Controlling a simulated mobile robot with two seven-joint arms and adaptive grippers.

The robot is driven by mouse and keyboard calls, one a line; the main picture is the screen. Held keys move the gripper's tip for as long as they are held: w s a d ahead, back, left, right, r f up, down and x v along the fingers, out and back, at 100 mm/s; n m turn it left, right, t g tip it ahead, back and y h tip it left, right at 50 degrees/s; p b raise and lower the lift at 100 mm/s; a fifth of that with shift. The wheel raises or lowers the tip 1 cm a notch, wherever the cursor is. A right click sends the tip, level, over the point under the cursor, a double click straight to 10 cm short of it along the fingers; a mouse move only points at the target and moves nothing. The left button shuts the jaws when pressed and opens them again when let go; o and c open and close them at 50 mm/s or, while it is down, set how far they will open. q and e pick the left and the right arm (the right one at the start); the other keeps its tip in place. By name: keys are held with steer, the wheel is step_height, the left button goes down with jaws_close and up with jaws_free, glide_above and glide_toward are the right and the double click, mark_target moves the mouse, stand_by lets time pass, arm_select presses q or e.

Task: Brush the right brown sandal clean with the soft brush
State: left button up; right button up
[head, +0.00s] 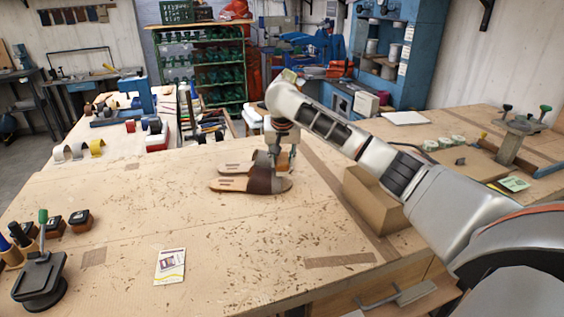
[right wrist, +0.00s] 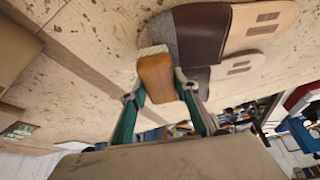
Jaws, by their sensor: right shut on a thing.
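Two sandals lie side by side on the workbench. The nearer brown sandal (head: 240,184) has a tan sole and a dark brown strap; it also shows in the right wrist view (right wrist: 201,34). The other sandal (head: 232,168) lies just behind it, partly hidden. My right gripper (head: 287,158) is over the right end of the pair. In the right wrist view its green fingers (right wrist: 160,92) are shut on the soft brush (right wrist: 156,73), a wooden block with pale bristles. The bristles are close beside the brown sandal's toe; I cannot tell whether they touch. My left gripper is out of view.
A cardboard box (head: 375,200) stands right of the sandals, under my right arm. A printed card (head: 170,266) lies at the front of the workbench (head: 215,230). A black stand (head: 40,280) and small dark jars (head: 80,220) are at the left. The middle is clear.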

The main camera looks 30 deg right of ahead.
steer(key=shift+f, duration=0.1)
stand_by(0.5)
steer(key=shift+s+a, duration=0.1)
steer(key=shift+s, duration=0.1)
steer(key=shift+s+a, duration=0.3)
steer(key=shift+s, duration=0.2)
steer(key=shift+s+a, duration=0.25)
steer(key=shift+s, duration=0.2)
steer(key=shift+w+d, duration=0.35)
steer(key=shift+w, duration=0.25)
steer(key=shift+w+d, duration=0.3)
steer(key=shift+w, duration=0.25)
steer(key=shift+s, duration=0.1)
steer(key=shift+s+a+f, duration=0.1)
steer(key=shift+s+a, duration=0.25)
steer(key=shift+s, duration=0.2)
steer(key=shift+s+a, duration=0.35)
steer(key=shift+s, duration=0.2)
